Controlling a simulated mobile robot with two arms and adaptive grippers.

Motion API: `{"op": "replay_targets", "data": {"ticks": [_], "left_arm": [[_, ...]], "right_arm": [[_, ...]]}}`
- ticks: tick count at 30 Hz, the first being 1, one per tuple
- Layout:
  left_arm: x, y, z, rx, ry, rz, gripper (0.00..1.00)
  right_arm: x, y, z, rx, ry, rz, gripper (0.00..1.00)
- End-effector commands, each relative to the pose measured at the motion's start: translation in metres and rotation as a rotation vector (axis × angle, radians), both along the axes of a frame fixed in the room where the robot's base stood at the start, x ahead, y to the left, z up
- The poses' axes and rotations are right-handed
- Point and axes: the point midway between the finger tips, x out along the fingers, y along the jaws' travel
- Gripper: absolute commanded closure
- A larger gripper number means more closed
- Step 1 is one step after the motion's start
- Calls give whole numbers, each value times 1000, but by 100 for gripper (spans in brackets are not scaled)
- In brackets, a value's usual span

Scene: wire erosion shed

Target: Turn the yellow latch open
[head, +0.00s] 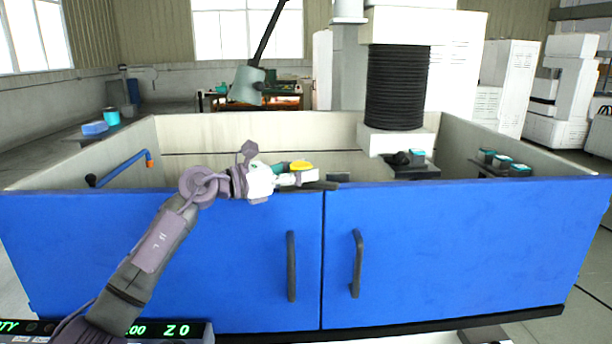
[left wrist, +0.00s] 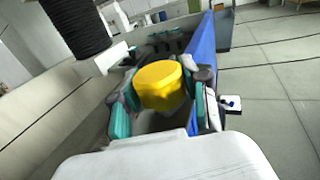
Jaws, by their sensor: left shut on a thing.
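The yellow latch (head: 301,166) sits at the top edge of the blue double doors, near where the two doors meet. My left gripper (head: 300,177) reaches it from the left, level with the top edge of the doors. In the left wrist view the latch (left wrist: 160,84) is a rounded yellow block between the two teal-padded fingers of my left gripper (left wrist: 163,100). The fingers are shut on it, one on each side. The lower part of the latch is hidden by the gripper. My right gripper is in neither view.
The blue doors (head: 430,245) have two dark upright handles (head: 291,266) (head: 357,264). Behind them is a pale-walled tank with a black bellows column (head: 397,88). Open floor (left wrist: 275,90) shows at right in the wrist view.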

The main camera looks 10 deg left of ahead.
Motion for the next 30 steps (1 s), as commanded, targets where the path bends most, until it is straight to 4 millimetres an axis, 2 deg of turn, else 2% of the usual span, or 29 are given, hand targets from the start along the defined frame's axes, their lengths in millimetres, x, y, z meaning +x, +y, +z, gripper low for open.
{"op": "replay_targets", "data": {"ticks": [2,3,7,19,23,30], "left_arm": [[0,0,-2,2,2,0,100],[0,0,-2,2,2,0,49],[0,0,-1,2,1,0,28],[-4,5,0,1,0,2,28],[-16,20,-1,4,0,4,28],[-49,60,-2,5,3,4,28]], "right_arm": [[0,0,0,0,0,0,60],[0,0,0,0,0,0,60],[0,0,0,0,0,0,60],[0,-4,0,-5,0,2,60],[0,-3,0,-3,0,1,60],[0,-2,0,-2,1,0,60]]}}
